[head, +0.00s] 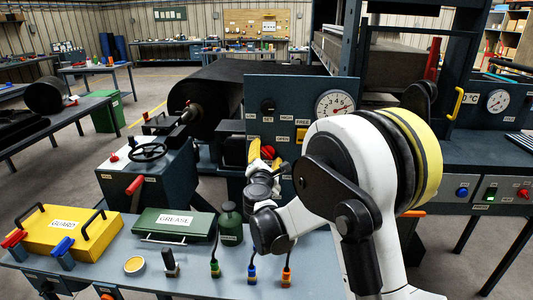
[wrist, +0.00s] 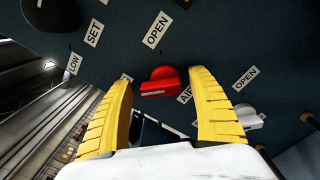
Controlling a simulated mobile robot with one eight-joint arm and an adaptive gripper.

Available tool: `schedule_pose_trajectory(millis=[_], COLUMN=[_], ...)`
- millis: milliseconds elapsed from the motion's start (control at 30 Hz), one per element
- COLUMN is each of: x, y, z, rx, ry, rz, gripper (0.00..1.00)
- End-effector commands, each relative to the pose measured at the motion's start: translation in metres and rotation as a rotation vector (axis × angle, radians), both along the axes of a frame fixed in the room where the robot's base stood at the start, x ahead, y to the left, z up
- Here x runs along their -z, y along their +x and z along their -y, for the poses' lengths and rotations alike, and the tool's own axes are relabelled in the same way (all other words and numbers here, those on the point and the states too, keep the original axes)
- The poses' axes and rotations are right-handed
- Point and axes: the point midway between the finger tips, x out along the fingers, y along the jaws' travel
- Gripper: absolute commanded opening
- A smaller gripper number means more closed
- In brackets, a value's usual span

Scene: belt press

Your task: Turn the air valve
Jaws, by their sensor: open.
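The air valve, a red knob (wrist: 163,82), sits on the dark blue panel, next to a partly hidden label (wrist: 185,95) that starts with "AI". An "OPEN" label (wrist: 157,30) stands above it in the wrist view. My gripper (wrist: 161,88) is open, with one yellow finger on each side of the knob. Gaps show between the fingers and the knob, and I cannot tell how deep the fingertips reach.
A pressure gauge (head: 335,104) and a black knob (head: 267,105) are on the same panel. A pale knob (wrist: 248,117) sits right of the red one. A bench below holds a yellow guard box (head: 66,232), a green grease box (head: 172,225) and a green bottle (head: 231,224).

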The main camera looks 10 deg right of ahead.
Motion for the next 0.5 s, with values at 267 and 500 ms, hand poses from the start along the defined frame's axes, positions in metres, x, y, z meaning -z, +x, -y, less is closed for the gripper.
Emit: schedule_pose_trajectory(millis=[267,500], x=[0.0,0.0], y=[-0.05,-0.094], z=[-0.017,-0.032], rx=[-0.003,-0.003], ry=[0.0,-0.001], rz=[0.0,0.0], gripper=[0.69,0.69])
